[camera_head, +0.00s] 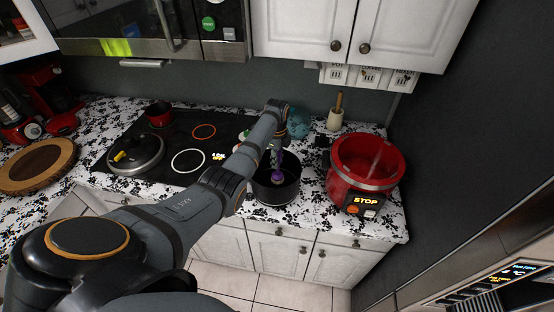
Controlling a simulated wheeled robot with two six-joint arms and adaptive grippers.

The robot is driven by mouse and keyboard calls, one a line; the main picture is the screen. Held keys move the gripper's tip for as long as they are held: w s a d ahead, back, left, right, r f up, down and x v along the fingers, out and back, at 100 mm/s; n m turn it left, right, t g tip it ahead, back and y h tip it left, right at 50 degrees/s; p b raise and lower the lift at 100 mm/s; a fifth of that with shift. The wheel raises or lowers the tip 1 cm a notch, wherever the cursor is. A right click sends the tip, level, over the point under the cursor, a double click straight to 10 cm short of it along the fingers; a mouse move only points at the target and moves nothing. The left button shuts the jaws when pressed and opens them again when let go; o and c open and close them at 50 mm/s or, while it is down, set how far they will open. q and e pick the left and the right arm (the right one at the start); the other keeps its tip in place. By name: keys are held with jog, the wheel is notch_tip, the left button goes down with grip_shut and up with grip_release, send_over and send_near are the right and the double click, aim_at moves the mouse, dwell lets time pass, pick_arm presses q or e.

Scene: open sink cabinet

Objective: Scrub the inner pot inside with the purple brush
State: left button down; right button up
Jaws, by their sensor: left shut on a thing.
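The inner pot (265,194), dark and round, stands on the patterned counter left of the red cooker. My left arm reaches across from the lower left. My left gripper (276,148) is above the pot, shut on the purple brush (277,176) and pointing down. The brush's purple lower end is inside the pot's opening. Its upper part is partly hidden by the gripper. I cannot tell whether the brush touches the pot's inner wall or bottom. My right gripper is out of view.
The red cooker (338,190) with a lit STOP display stands open to the right. A utensil holder (335,120) and a teal object (299,123) are behind. A black cooktop (216,133) with a lidded pan (135,155) is left. Upper cabinets (362,25) overhang the counter.

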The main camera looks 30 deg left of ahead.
pick_arm(q)
notch_tip(320, 180, up, 3)
jog(key=shift+w+r+p, duration=0.1)
jog(key=shift+p, duration=1.05)
jog(key=shift+r+b, duration=0.1)
jog(key=shift+b, duration=0.2)
jog(key=shift+r, duration=6.05)
notch_tip(320, 180, down, 14)
jog(key=b, duration=1.3)
jog(key=shift+r+b, duration=0.15)
jog(key=shift+b, duration=0.15)
jog(key=shift+r, duration=0.3)
